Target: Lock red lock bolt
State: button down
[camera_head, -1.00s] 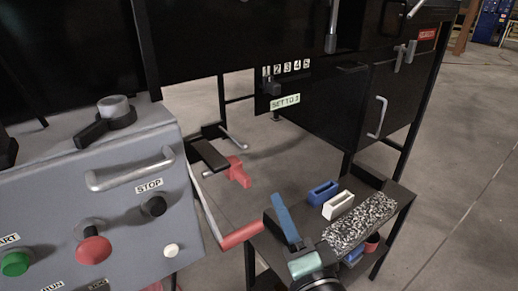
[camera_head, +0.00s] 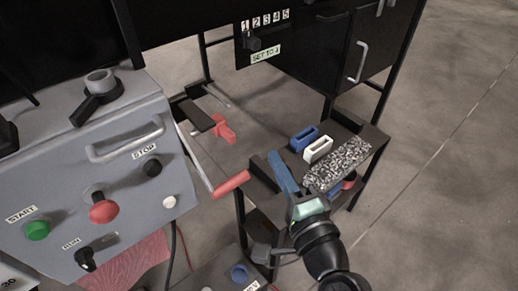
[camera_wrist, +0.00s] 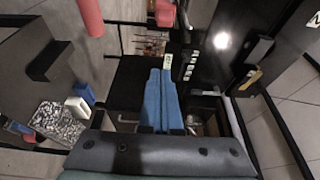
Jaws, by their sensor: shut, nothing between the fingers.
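A red cross-shaped piece (camera_head: 222,128) sits beside a black plate beyond the grey control box; I cannot tell for sure that it is the lock bolt. A lever with a red grip (camera_head: 231,183) slants down in front of it. My gripper (camera_head: 273,156), with blue fingers, is right of the red grip and apart from both red parts. In the wrist view the blue fingers of my gripper (camera_wrist: 160,74) are together and empty. A red cylinder (camera_wrist: 89,16) and another red part (camera_wrist: 165,13) show near the top there.
The grey control box (camera_head: 60,180) with buttons stands at left. A dark shelf (camera_head: 372,145) carries a blue holder (camera_head: 304,138), a white holder (camera_head: 317,149) and a speckled block (camera_head: 337,166) close to my gripper. A black cabinet (camera_head: 330,70) stands behind. Open floor lies at right.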

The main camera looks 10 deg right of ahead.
aim_at(226, 138)
jog(key=shift+w+a, duration=0.9)
jog(key=shift+w, duration=0.3)
jog(key=shift+w+a, duration=0.85)
jog(key=shift+w, duration=0.3)
jog(key=shift+w+a, duration=0.9)
jog(key=shift+w, duration=0.3)
jog(key=a, duration=0.1)
jog(key=s+a+p, duration=0.1)
jog(key=shift+s+a, duration=0.25)
jog(key=shift+a, duration=0.25)
jog(key=shift+w, duration=0.1)
